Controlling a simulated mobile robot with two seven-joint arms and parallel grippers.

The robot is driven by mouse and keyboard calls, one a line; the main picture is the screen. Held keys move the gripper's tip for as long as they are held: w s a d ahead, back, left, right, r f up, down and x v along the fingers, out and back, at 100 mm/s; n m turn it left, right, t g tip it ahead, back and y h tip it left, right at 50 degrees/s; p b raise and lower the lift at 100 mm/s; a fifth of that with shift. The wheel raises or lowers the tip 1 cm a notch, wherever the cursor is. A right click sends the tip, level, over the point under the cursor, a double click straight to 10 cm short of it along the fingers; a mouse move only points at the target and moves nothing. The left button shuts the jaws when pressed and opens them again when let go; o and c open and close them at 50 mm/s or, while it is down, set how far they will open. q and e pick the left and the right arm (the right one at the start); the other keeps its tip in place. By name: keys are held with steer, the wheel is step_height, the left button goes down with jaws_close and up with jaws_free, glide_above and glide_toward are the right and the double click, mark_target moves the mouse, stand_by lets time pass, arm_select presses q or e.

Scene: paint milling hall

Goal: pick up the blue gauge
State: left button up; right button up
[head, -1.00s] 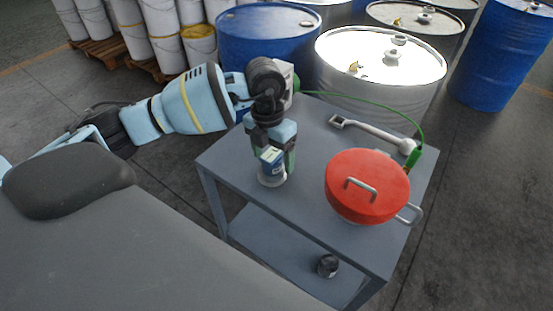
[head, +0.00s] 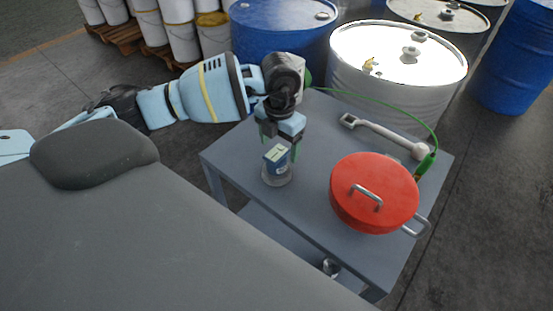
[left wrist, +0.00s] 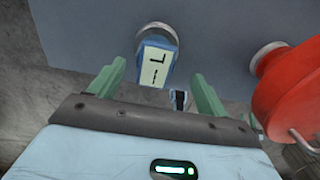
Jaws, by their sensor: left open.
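The blue gauge (head: 276,158), a small blue box with a pale face, stands on a round grey base (head: 277,178) near the left side of the grey table. In the left wrist view the gauge (left wrist: 156,64) shows between and beyond the green fingers. My left gripper (head: 281,147) points down just above and behind the gauge, its fingers spread to either side of it. The gripper (left wrist: 159,72) is open and holds nothing. Whether a finger touches the gauge cannot be told. My right gripper is not in view.
A red lidded pot (head: 372,188) stands right of the gauge on the grey table (head: 318,139). A grey long-handled tool (head: 386,134) and a green cable (head: 400,106) lie behind it. Steel (head: 395,75) and blue drums (head: 280,35) stand behind the table.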

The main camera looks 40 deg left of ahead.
mark_target(277, 152)
arm_select(q)
steer(key=f, duration=0.4)
steer(key=shift+s+a+f, duration=0.1)
steer(key=shift+a+f, duration=0.15)
steer(key=shift+a, duration=0.05)
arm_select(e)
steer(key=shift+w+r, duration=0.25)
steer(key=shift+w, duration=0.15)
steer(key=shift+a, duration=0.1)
